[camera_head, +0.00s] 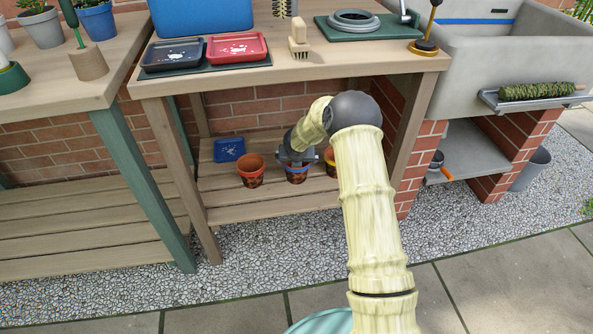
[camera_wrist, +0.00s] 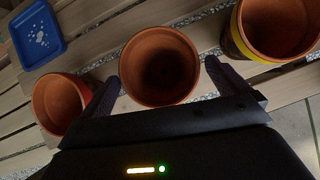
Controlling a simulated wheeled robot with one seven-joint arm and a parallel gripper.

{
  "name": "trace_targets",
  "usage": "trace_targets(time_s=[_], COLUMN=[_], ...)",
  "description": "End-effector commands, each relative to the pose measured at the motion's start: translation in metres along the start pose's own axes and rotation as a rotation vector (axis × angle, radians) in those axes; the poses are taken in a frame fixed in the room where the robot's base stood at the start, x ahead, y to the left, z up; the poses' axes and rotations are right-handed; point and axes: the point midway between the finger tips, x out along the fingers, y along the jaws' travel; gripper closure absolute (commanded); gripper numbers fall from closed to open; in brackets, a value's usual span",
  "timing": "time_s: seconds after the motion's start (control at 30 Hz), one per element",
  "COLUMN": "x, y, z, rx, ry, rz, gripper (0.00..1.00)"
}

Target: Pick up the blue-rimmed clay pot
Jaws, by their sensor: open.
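The blue-rimmed clay pot (camera_head: 296,175) stands on the lower shelf, in the middle of three pots; my arm partly covers it in the head view. In the wrist view a clay pot (camera_wrist: 160,66) sits between the two fingers, seen from above with its dark hollow inside; its rim colour does not show there. My gripper (camera_wrist: 162,80) is open, with one finger on each side of this pot. A small gap seems to show on each side, but I cannot tell whether either finger touches. In the head view my gripper (camera_head: 297,160) is at the pot's top.
A red-rimmed pot (camera_head: 251,171) stands close on the left and a yellow-rimmed pot (camera_head: 330,163) close on the right. A blue tray (camera_head: 229,150) lies behind on the slatted lower shelf (camera_head: 262,205). The bench top (camera_head: 300,68) is above, with a leg (camera_head: 403,140) at right.

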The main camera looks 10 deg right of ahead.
Motion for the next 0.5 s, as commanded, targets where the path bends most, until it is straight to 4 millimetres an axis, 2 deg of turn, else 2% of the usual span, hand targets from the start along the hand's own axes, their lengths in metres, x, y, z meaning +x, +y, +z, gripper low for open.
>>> trace_targets(time_s=[0.03, 0.23, 0.33, 0.5], x=[0.01, 0.039, 0.045, 0.044], y=[-0.001, 0.001, 0.002, 0.002], z=[-0.001, 0.002, 0.003, 0.005], rx=[0.006, 0.003, 0.001, 0.0], ry=[0.002, 0.001, -0.001, -0.001], rz=[-0.001, -0.001, 0.0, -0.001], gripper=[0.0, 0.0, 0.0, 0.0])
